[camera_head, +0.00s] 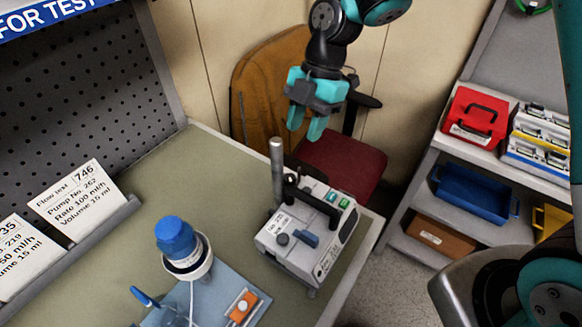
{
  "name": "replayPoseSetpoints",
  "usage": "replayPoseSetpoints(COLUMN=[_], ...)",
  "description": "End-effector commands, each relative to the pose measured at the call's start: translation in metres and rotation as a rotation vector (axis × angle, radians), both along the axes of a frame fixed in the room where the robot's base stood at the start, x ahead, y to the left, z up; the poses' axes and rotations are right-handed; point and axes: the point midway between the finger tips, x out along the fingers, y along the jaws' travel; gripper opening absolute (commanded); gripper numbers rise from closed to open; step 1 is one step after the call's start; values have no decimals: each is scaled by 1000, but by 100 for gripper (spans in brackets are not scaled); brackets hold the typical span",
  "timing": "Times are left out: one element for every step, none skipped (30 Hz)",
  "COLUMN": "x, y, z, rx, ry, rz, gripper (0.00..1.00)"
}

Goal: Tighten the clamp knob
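A grey-white infusion pump (335,252) stands on the bench near its right edge. A short grey pole (277,172) rises at its back left corner. A black clamp part (291,188) sits beside the pole; which piece of it is the knob is too small to tell.
A blue-capped bottle (177,238) and a blue tray (262,306) with an orange-and-white piece (242,307) are left of the pump. Label cards (80,197) lean on a ledge. A wooden chair (262,85) stands behind the bench. A shelf (465,160) with bins is at right.

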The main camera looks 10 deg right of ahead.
Motion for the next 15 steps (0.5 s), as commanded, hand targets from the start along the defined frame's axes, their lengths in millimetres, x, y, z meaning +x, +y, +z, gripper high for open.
replayPoseSetpoints(x=[-4,-6,-9,-10,-12,-14,-16,-17,-19,-20,-21,-22,-23,-24,-25], y=[4,6,8,11,13,15,17,19,21,23,24,26,27,28,30], z=[-8,-15,-23,-30,-36,-44,-50,-56,-63,-68,-73,-79,-83,-86,-90], rx=[0,-1,-2,-1,-2,-3,-2,-1,-1,-1,-2,-1,-2,0,-1], ry=[7,8,6,8,7,6,6,6,6,4,4,3,4,2,3], rz=[3,3,2,3,3,3,1,2,1,1,1,0,1,1,1], gripper=[38,38,38,38,38,38,38,38,38,38,38,38,38,38,38])
